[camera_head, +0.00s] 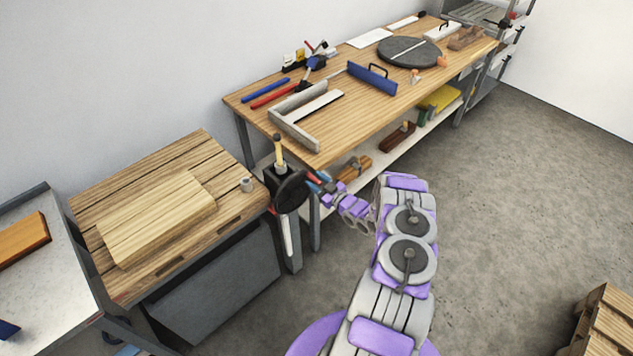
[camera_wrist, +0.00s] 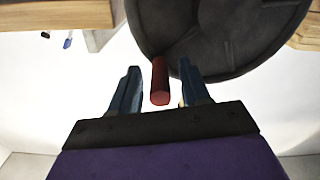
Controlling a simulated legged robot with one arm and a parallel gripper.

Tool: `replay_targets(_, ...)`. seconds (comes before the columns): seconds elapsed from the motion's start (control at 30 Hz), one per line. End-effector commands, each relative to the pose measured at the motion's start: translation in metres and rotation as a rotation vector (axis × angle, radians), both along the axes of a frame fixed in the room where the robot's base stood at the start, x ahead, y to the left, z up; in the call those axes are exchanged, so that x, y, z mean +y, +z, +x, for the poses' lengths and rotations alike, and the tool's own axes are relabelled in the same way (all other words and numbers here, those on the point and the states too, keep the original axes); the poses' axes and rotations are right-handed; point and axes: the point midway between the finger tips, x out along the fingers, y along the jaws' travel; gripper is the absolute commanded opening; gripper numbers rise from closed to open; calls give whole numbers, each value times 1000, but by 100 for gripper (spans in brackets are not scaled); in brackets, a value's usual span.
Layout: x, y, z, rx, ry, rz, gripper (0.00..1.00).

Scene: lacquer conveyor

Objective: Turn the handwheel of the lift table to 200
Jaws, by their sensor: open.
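The handwheel (camera_head: 291,190) is a dark disc on the column at the right end of the wood-topped lift table (camera_head: 140,281). In the wrist view the dark wheel (camera_wrist: 225,30) fills the top, with a red handle (camera_wrist: 160,82) sticking out from it. My gripper (camera_wrist: 158,68) is open, with one blue finger on each side of the handle and small gaps showing. In the head view my gripper (camera_head: 318,181) is at the wheel's right side. A narrow white strip (camera_head: 287,236) runs down the column; no reading on it is legible.
A thick wooden board (camera_head: 157,217) and a small grey cylinder (camera_head: 246,185) lie on the lift table. A long workbench (camera_head: 335,135) with tools stands behind my gripper. A metal cart (camera_head: 50,290) is at left, a wooden crate (camera_head: 607,320) at lower right.

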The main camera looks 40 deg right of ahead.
Motion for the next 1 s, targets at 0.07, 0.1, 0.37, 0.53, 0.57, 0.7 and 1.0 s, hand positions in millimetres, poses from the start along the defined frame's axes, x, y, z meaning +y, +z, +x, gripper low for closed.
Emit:
replay_targets(0.07,0,0,2,-1,0,0,46)
replay_targets(0.1,0,0,2,-1,0,1,46)
replay_targets(0.37,0,0,2,-1,0,0,39)
replay_targets(0.53,0,0,2,-1,0,0,22)
replay_targets(0.57,0,0,2,-1,0,0,20)
replay_targets(0.7,0,0,2,-1,0,0,6)
replay_targets(1.0,0,0,2,-1,-1,0,0)
